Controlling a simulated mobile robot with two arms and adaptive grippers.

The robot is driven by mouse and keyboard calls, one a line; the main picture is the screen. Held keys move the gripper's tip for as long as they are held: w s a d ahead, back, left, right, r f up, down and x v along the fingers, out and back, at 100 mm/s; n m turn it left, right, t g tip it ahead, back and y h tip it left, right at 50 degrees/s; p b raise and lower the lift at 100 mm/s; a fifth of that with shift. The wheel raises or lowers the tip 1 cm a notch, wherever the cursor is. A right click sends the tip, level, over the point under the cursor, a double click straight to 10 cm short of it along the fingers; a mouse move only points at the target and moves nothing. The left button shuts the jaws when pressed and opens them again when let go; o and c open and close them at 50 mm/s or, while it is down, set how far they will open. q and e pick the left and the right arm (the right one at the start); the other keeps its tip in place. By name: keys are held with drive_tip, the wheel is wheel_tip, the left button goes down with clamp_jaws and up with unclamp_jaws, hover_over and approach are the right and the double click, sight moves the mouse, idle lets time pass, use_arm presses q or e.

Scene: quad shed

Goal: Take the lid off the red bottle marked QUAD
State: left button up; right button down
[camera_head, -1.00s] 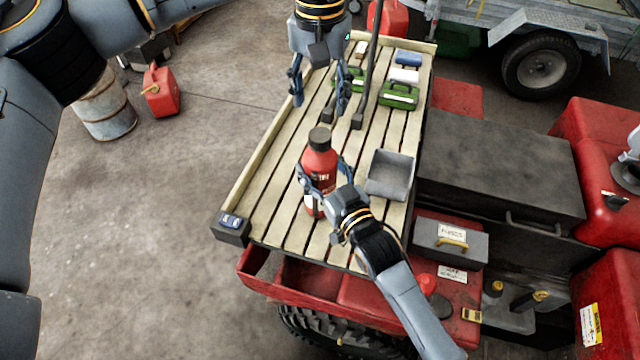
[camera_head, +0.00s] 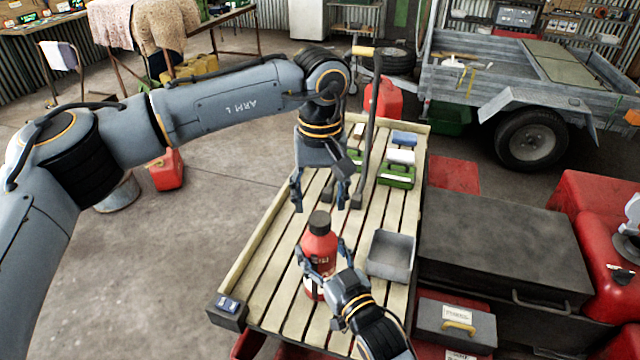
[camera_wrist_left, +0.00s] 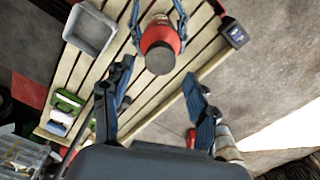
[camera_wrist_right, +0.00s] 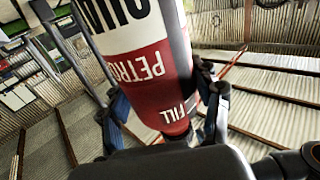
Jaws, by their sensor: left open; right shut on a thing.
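The red bottle (camera_head: 319,264) stands upright on the slatted wooden rack (camera_head: 270,235), with a dark lid (camera_head: 319,222) on top. My right gripper (camera_head: 323,258) is shut around the bottle's body. My left gripper (camera_head: 322,206) is open, pointing down, above and behind the lid. In the left wrist view the lid (camera_wrist_left: 160,58) lies ahead between the open fingers, apart from them.
A grey open tray (camera_head: 391,255) stands right of the bottle. Behind are green cases (camera_head: 396,175) and a long dark-shafted tool (camera_head: 370,125) close to my left gripper. The slats left of the bottle are clear.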

sight(320, 218)
use_arm(q)
drive_tip(key=shift+f, duration=2.25)
